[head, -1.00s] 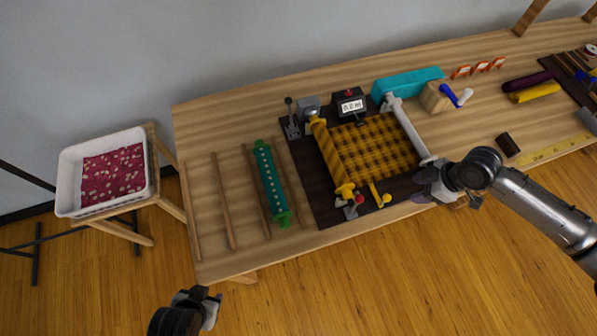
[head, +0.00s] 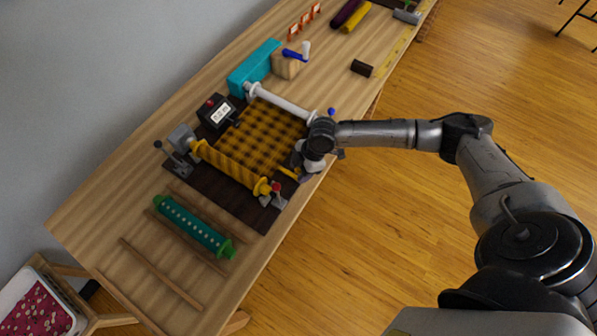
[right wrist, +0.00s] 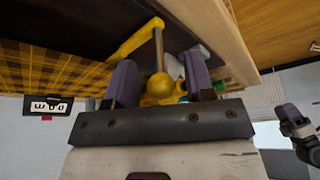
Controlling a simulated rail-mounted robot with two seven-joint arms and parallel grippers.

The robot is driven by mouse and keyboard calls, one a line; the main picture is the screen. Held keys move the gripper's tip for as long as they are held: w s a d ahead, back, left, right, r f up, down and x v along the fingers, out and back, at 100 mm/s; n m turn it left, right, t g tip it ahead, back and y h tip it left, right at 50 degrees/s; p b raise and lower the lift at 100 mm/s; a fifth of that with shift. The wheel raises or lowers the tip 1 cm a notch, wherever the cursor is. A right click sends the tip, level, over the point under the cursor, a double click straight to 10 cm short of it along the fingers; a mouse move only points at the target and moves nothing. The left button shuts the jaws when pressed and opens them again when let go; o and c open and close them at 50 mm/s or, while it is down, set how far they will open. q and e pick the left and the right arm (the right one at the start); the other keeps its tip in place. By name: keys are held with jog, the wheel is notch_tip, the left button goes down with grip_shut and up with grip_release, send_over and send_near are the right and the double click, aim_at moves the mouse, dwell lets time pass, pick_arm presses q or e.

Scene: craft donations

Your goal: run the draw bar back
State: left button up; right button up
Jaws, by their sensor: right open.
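A pale grey bar (head: 282,104) lies along the far right edge of the yellow-and-black checked cloth (head: 262,135) on a dark board. A yellow ribbed roller (head: 228,163) bounds the cloth's other end. My right gripper (head: 300,168) is at the board's front edge, over a yellow crank handle (head: 288,172). In the right wrist view the open purple fingers (right wrist: 160,85) stand either side of the crank's round yellow knob (right wrist: 160,87). I cannot tell whether they touch it. My left gripper (right wrist: 296,122) seems to show small at the right of that view; its jaws are unclear.
A counter box (head: 218,112) stands behind the cloth, near a lever (head: 172,157). A red-knobbed lever (head: 276,190) stands close to my right gripper. A green roller (head: 193,226) and wooden sticks lie at the left. A teal box (head: 255,67) stands beyond the grey bar.

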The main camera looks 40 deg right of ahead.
jog(key=shift+x, duration=0.8)
jog(key=shift+c, duration=0.2)
grip_shut()
